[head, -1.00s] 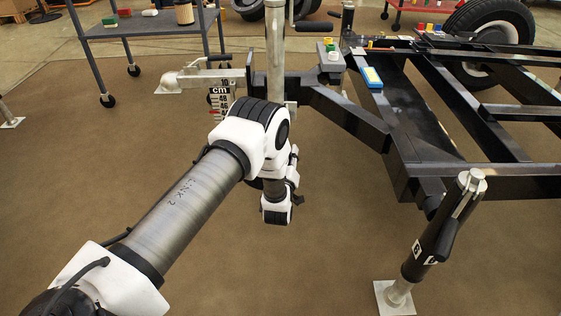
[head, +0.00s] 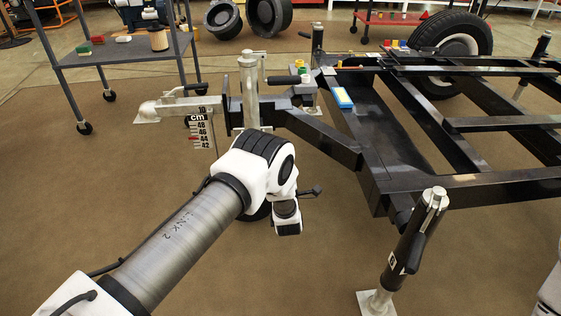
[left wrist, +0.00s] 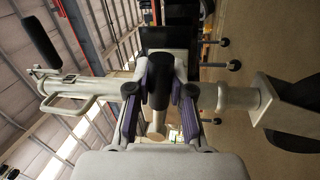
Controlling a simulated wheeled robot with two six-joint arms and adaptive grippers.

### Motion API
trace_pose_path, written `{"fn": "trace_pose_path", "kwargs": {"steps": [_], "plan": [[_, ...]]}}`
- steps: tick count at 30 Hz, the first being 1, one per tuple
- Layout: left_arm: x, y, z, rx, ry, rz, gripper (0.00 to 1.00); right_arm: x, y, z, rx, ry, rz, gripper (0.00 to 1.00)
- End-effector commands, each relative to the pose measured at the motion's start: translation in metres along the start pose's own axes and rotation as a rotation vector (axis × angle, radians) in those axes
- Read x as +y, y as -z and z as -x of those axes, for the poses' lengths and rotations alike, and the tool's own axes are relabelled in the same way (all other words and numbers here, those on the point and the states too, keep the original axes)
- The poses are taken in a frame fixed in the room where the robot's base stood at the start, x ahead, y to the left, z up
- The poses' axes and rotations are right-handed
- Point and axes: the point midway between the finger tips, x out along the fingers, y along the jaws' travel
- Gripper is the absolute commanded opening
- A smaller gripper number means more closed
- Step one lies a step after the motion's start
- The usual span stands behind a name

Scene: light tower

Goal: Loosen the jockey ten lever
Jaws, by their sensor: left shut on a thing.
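The jockey stand is an upright pale metal tube (head: 249,96) at the trailer's coupling end in the head view. In the left wrist view its pale tube (left wrist: 232,98) lies sideways, with a crank and black grip (left wrist: 41,42) at the left. My left gripper (left wrist: 159,104) is shut on a black lever handle (left wrist: 158,82), with a purple-padded finger on each side. A pale rounded end (left wrist: 155,128) shows below the handle. My right gripper is in neither view.
The black trailer frame (head: 373,165) fills the right side. A corner stand (head: 414,246) rises at the front right. A height scale (head: 202,130) hangs by the coupling (head: 165,108). A grey cart (head: 120,50) stands at back left. Floor at front left is open.

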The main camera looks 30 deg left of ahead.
Motion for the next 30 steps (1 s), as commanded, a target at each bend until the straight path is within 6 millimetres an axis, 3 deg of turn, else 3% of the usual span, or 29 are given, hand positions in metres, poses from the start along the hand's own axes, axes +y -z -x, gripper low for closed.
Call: {"fn": "trace_pose_path", "kwargs": {"steps": [3, 13, 30], "plan": [[0.013, 0.000, -0.003, 0.017, -0.002, 0.093, 0.00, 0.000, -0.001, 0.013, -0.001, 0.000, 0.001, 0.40], [0.026, 0.004, -0.005, 0.053, -0.002, 0.270, 0.00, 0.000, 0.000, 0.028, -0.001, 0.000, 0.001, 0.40], [0.028, 0.005, -0.006, 0.064, -0.002, 0.319, 0.00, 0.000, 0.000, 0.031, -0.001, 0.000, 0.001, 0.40]]}}
